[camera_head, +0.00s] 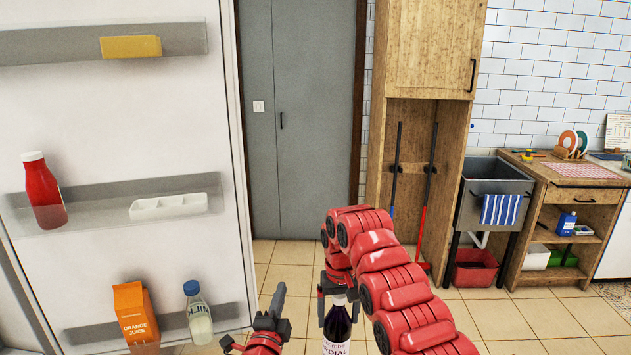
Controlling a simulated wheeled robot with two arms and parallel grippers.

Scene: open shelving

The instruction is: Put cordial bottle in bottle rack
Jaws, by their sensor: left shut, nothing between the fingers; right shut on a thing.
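The dark cordial bottle (337,328), with a white label, hangs upright in my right gripper (338,290), near the bottom middle of the view. My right gripper is shut on the bottle's top; the bottle's base is cut off by the frame edge. My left gripper (273,310) is shut and empty, to the left of the bottle and apart from it. The lowest clear rack (92,334) of the open fridge door is at the lower left. An orange juice carton (135,314) and a milk bottle (197,314) stand in it.
The door's middle rack holds a red bottle (45,192) and a white egg tray (168,206). Its top rack holds a yellow block (131,47). A wooden cupboard (430,45) and a sink (497,182) stand behind at right. Tiled floor (540,318) is clear at lower right.

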